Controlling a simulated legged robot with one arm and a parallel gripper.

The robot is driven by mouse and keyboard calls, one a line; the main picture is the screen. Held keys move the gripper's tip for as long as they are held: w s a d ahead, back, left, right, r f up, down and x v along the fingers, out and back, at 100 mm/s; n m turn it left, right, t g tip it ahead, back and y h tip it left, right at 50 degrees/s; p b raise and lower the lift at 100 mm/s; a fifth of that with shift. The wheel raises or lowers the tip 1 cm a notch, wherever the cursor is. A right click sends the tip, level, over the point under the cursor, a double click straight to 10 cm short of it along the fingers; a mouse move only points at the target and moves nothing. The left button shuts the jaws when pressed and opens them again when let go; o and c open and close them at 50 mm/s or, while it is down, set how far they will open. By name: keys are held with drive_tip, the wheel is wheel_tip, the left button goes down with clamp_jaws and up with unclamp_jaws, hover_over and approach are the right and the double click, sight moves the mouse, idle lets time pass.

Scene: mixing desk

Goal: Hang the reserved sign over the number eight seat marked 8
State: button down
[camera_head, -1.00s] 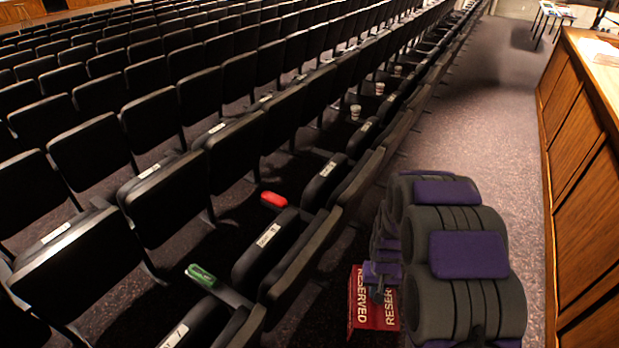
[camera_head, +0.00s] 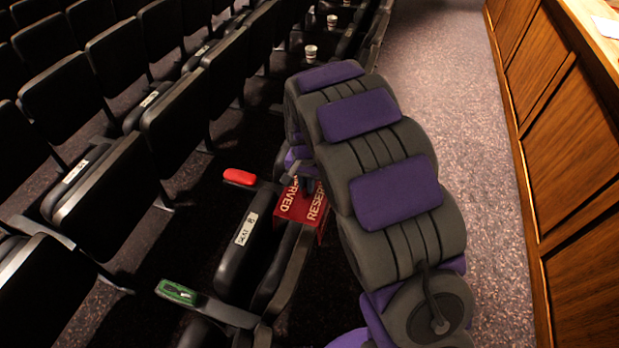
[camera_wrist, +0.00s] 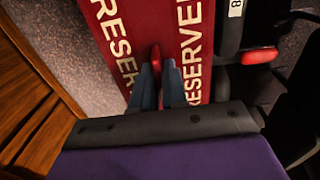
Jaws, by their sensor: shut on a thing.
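The red reserved sign (camera_head: 298,206) has white RESERVED lettering on both faces and is folded like a tent. My gripper (camera_head: 303,184) is shut on its folded ridge and holds it beside the front-row seat back; whether they touch is unclear. In the wrist view the fingers (camera_wrist: 160,72) pinch the ridge, and the sign (camera_wrist: 108,18) spreads to both sides. The number eight seat (camera_head: 232,262) is black and bears a white label (camera_head: 246,229). In the wrist view the label (camera_wrist: 236,8) reads 8, at the sign's right edge.
A red item (camera_head: 239,177) and a green item (camera_head: 177,292) sit on the armrests on either side of the seat. White cups (camera_head: 311,52) stand farther along the row. A wooden desk front (camera_head: 570,130) lines the right, with clear carpeted aisle (camera_head: 470,150) between.

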wheel_tip(320, 180, down, 15)
drive_tip(key=shift+s+d+r+b, duration=0.1)
drive_tip(key=shift+d+b, duration=0.05)
drive_tip(key=shift+b, duration=0.85)
drive_tip(key=shift+f, duration=0.4)
drive_tip(key=c, duration=1.1)
unclamp_jaws()
drive_tip(key=shift+r, duration=0.1)
